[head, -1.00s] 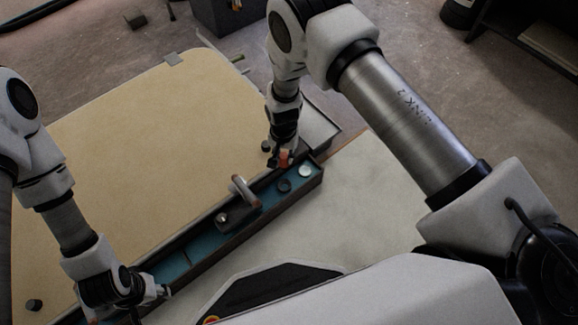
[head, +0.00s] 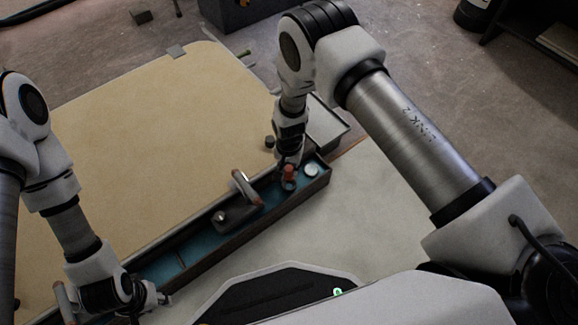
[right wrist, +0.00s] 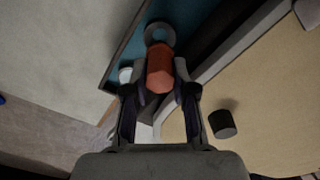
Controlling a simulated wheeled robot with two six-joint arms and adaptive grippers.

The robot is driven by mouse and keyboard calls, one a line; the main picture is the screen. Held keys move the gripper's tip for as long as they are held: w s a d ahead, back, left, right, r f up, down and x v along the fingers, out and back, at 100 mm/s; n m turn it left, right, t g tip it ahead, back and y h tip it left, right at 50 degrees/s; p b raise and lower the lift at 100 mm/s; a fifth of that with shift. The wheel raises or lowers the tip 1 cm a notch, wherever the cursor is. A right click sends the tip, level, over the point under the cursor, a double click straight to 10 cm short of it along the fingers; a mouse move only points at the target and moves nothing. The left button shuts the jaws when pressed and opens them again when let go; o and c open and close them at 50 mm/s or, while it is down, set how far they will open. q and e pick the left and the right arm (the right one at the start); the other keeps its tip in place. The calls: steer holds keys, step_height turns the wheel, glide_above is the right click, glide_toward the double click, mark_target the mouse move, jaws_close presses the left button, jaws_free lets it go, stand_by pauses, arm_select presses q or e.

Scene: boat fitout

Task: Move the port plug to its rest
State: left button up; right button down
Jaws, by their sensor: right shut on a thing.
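The port plug appears to be the orange-red piece (head: 289,170), which also shows in the right wrist view (right wrist: 159,72). My right gripper (head: 288,180) is shut on it, with its fingers on either side in the right wrist view (right wrist: 160,88). The plug is over the blue-floored tray (head: 325,182), near its right end. A grey ring (right wrist: 160,31) lies on the blue floor just beyond the plug in the wrist view; whether it is the rest I cannot tell. My left gripper (head: 158,298) is low at the left end of the tray; its fingers are too small to read.
A white round piece (head: 311,170) is beside the plug in the tray. A dark cylinder (right wrist: 222,124) stands on the tan board (head: 130,130).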

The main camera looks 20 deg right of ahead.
mark_target(289, 176)
stand_by(0.3)
steer(key=shift+f+b, duration=2)
steer(key=shift+f, duration=0.4)
steer(key=c, duration=0.9)
jaws_free()
steer(key=shift+o, duration=0.2)
